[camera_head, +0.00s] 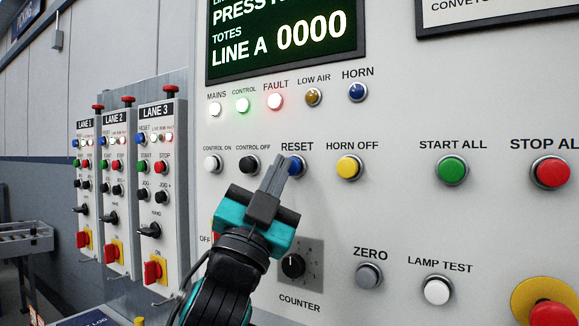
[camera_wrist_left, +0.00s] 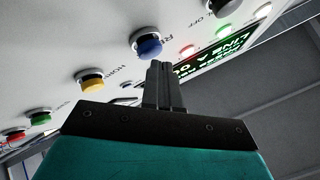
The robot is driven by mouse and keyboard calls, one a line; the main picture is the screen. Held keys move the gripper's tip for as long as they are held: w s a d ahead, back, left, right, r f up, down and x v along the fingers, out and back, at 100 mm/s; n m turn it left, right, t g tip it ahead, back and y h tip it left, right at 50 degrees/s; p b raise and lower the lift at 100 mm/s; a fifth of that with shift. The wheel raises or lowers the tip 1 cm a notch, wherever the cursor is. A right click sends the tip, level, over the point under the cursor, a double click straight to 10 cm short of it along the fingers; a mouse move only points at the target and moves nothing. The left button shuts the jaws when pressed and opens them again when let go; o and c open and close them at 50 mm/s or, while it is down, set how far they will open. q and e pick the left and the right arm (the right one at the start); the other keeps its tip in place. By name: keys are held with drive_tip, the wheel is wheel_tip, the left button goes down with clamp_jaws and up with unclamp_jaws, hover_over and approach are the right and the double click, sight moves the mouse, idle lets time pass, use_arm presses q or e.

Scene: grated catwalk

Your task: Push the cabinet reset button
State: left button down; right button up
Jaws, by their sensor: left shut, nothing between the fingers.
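The blue reset button (camera_head: 296,166) sits under the RESET label on the pale cabinet panel (camera_head: 400,220). My left gripper (camera_head: 283,164) is shut and empty, its fingertips at the left side of the button in the head view and partly covering it. In the left wrist view the blue button (camera_wrist_left: 148,45) shows just beyond and left of the shut fingertips (camera_wrist_left: 158,66). I cannot tell whether the fingertips touch it. My right gripper is not in view.
A counter knob (camera_head: 293,265) is below, near my left wrist. Lane boxes (camera_head: 160,190) stand at left. A lit display (camera_head: 285,40) is above.

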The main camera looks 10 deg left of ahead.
use_arm(q)
drive_tip(key=shift+w, duration=0.2)
idle(0.4)
drive_tip(key=shift+w+d, duration=0.25)
drive_tip(key=shift+w, duration=0.3)
idle(0.4)
drive_tip(key=shift+s, duration=0.15)
drive_tip(key=shift+s+a, duration=0.2)
drive_tip(key=shift+s, duration=0.3)
drive_tip(key=shift+s+a, duration=0.2)
drive_tip(key=shift+s, duration=0.3)
drive_tip(key=shift+p, duration=0.3)
drive_tip(key=s, duration=0.1)
drive_tip(key=s+a, duration=0.1)
drive_tip(key=s, duration=0.1)
drive_tip(key=s+p, duration=0.1)
drive_tip(key=shift+s+a, duration=0.35)
